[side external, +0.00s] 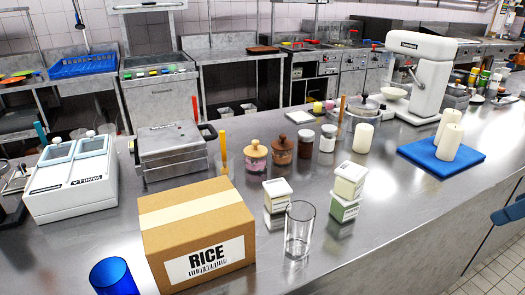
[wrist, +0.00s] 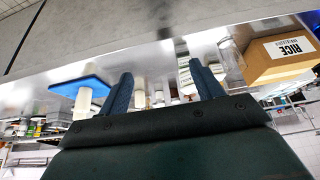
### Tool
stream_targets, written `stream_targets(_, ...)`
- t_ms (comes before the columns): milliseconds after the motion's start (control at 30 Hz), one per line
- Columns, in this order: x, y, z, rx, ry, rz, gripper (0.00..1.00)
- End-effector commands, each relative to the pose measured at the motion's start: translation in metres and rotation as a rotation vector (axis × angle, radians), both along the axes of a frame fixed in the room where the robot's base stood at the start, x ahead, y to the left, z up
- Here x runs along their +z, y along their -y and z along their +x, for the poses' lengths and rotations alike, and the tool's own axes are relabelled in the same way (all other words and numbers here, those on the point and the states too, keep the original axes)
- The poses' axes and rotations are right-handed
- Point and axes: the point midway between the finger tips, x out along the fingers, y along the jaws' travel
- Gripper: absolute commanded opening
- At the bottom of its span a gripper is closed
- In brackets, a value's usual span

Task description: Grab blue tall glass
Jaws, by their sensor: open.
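The blue tall glass (side external: 113,278) is at the bottom left of the side external view, in front of the rice box; its lower part is cut off by the frame edge. In the side external view, blue finger-like parts (side external: 508,214) at the far right edge look like my gripper, far from the glass.
The cardboard rice box (side external: 196,236) stands beside the blue glass. A clear glass (side external: 299,232) and small stacked cartons (side external: 346,192) stand right of it. A blue board (side external: 440,157) with white candles lies further right. The counter's front right is clear.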

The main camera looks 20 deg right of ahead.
Motion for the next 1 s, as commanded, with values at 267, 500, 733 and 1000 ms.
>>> stream_targets(267, 0.004, -0.002, 0.005, 0.011, 0.000, 0.000, 0.66)
stream_targets(500, 0.026, -0.015, 0.034, 0.072, -0.009, 0.000, 0.66)
stream_targets(733, 0.054, -0.045, 0.082, 0.174, -0.020, -0.002, 0.66)
stream_targets(1000, 0.078, -0.097, 0.139, 0.296, -0.033, -0.005, 0.66)
